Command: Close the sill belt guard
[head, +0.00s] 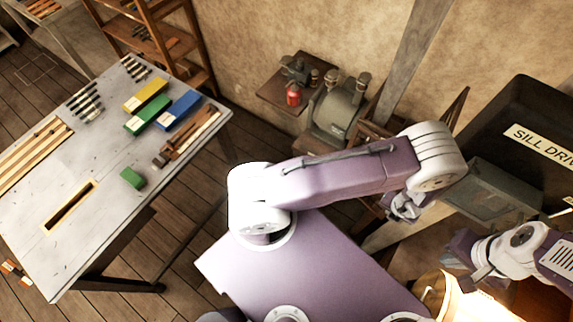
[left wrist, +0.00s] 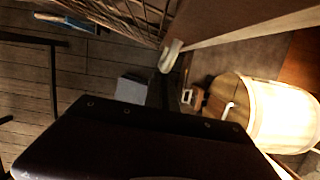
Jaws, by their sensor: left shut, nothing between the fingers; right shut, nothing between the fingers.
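A dark cabinet (head: 530,100) with a cream label reading "SILL DRI…" stands at the right of the head view, cut off by the edge. Below the label is a grey-green box-like part (head: 492,195), possibly the sill belt guard; I cannot tell how far open it stands. My right gripper (head: 478,275) is shut and empty, in front of and below this part, apart from it as far as I can see. My left gripper (head: 402,212) is shut and empty, partly hidden under its own arm, left of the grey-green part. The left wrist view shows no clear guard.
A workbench (head: 100,210) with coloured boxes and tools stands at the left. A grinder-like machine (head: 338,108) stands by the wall. A bright pale drum (head: 432,290) is at the lower right; a pale drum (left wrist: 280,115) also shows in the left wrist view. Plank floor lies between.

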